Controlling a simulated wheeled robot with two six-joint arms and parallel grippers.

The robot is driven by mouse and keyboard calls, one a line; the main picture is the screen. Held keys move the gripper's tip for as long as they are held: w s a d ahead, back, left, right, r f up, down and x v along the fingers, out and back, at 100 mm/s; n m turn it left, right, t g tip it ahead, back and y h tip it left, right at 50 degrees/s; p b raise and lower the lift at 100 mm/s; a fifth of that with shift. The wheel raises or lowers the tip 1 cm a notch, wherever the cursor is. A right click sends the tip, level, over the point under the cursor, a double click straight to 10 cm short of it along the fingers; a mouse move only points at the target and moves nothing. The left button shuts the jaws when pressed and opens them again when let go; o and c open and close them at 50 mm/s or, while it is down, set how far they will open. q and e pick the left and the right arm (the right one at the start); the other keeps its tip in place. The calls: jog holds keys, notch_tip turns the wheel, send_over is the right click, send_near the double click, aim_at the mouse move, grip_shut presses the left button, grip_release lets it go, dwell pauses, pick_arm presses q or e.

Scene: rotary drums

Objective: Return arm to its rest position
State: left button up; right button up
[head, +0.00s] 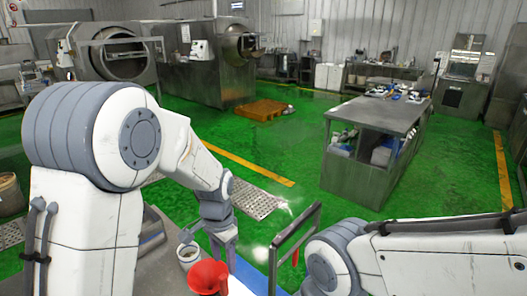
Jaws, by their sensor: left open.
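My left arm comes in from the left and bends down, and its gripper (222,247) points downward near the bottom centre. Its jaws are open, with nothing seen between them. It is close to a small pale container (188,254) with a dark rim and a red object (207,277) on the light surface below. I cannot tell whether it touches either one. My right arm (440,252) reaches in from the lower right, and its gripper is out of view.
A steel table with shelves (372,124) stands at right centre, with items on and in it. Rotary drum machines (115,59) line the back left. A wooden pallet (261,110) lies on the green floor. A dark upright frame (294,243) stands between my arms. Open floor lies beyond.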

pick_arm(q)
jog(key=s+d+r, duration=0.2)
jog(key=s, duration=0.5)
jog(key=s+d+r, duration=0.2)
jog(key=s+d, duration=0.1)
jog(key=s, duration=0.5)
jog(key=s+d+r+h, duration=0.1)
jog(key=s+d+r, duration=0.1)
jog(key=s, duration=0.5)
jog(key=shift+s+d+r+b, duration=0.35)
jog(key=shift+d+b, duration=0.05)
jog(key=shift+d, duration=0.15)
